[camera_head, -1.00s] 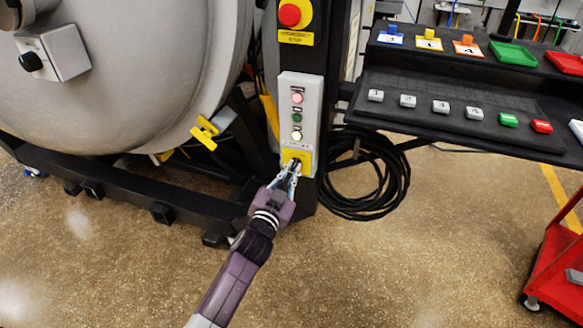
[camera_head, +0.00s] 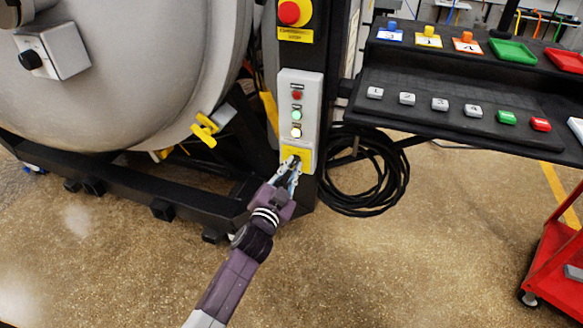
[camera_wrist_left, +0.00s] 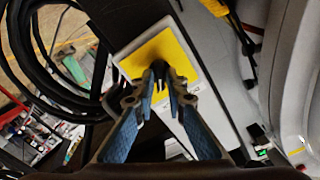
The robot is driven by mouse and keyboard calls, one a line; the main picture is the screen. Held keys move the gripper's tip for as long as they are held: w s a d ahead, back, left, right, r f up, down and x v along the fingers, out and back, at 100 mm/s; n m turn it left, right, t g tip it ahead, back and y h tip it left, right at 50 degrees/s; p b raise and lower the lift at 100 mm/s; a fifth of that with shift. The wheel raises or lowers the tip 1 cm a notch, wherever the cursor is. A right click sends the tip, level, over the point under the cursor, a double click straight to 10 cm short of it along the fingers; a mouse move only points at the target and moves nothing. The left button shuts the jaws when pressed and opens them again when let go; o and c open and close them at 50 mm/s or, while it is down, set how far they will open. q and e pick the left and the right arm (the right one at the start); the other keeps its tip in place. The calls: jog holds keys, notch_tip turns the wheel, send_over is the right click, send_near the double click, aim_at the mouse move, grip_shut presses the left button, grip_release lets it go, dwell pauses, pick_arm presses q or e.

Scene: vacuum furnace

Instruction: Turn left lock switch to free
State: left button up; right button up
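The lock switch is a small black knob (camera_wrist_left: 159,71) on a yellow plate (camera_head: 299,154) at the bottom of a pale control panel (camera_head: 312,90). The yellow plate also shows in the left wrist view (camera_wrist_left: 180,56). My left gripper (camera_head: 293,165) is at this plate, its fingers pointing up to it. In the left wrist view its fingertips (camera_wrist_left: 160,86) close in on both sides of the black knob, which they partly hide. The knob's exact angle is hard to read. On the panel the green light (camera_head: 296,115) is bright and the red one (camera_head: 297,95) is dark. My right gripper is not in view.
A red emergency stop (camera_head: 290,13) sits above the panel. The large grey furnace vessel (camera_head: 130,70) is on the left, with a yellow handle (camera_head: 204,130). Black cables (camera_head: 375,200) hang right of the post. A black console (camera_head: 460,85) and red cart (camera_head: 555,265) stand right.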

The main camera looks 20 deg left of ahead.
pick_arm(q)
jog(key=shift+o, duration=1.1)
jog(key=shift+s, duration=0.1)
jog(key=s, duration=1.1)
jog(key=shift+s+a, duration=0.2)
jog(key=shift+s, duration=0.2)
